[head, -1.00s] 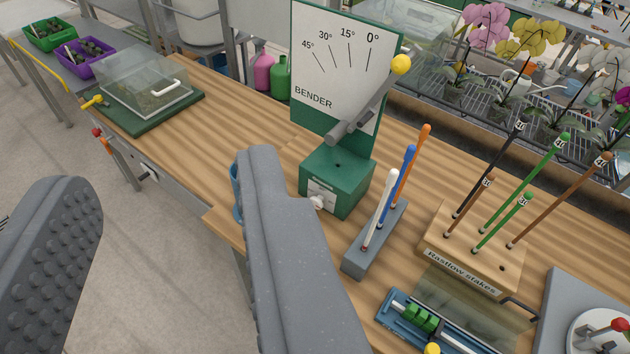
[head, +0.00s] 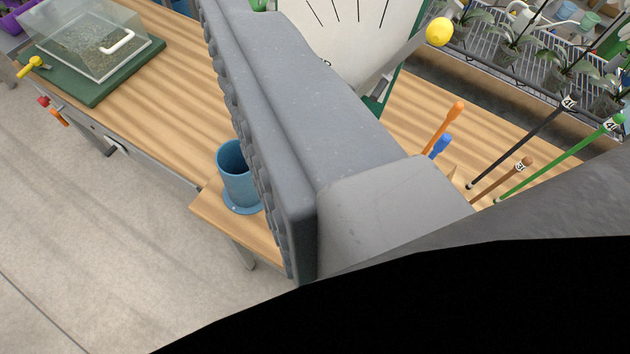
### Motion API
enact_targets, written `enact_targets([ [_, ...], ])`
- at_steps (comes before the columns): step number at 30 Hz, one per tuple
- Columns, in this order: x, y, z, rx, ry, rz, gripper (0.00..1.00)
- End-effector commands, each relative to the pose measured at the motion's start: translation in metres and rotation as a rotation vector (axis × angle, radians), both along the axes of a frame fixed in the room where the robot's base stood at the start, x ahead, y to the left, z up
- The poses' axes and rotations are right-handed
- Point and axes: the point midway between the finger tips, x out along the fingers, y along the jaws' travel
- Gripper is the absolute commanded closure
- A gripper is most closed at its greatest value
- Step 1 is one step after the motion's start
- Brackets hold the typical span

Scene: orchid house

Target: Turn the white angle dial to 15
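The white angle dial is not visible; my gripper covers the lower part of the green bender where it sits. The upper bender shows as a white scale board (head: 345,35) with dark lines, its numbers out of frame or hidden. A grey lever with a yellow ball (head: 439,31) slants across the board's right edge. One large grey finger of my gripper (head: 270,110), with a ribbed pad along its left side, fills the middle of the view in front of the bender. The other finger cannot be made out, so its opening is unclear.
A blue cup (head: 238,175) stands at the bench's front edge, left of the finger. A clear box (head: 84,38) on a green base stands at far left.

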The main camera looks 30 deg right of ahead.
Motion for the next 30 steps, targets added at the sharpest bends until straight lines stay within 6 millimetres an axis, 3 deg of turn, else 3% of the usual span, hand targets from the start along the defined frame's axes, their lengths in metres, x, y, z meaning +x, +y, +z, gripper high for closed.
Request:
enact_targets([
  [5,0.043,-0.007,-0.058,0.045,0.108,-0.098,0.42],
  [9,0.088,-0.024,-0.135,0.104,0.228,-0.235,0.42],
  [15,0.133,-0.053,-0.252,0.174,0.366,-0.45,0.42],
  [21,0.154,-0.085,-0.366,0.215,0.46,-0.661,0.42],
  [24,0.157,-0.098,-0.412,0.227,0.488,-0.746,0.42],
  [30,0.155,-0.113,-0.467,0.239,0.51,-0.849,0.42],
])
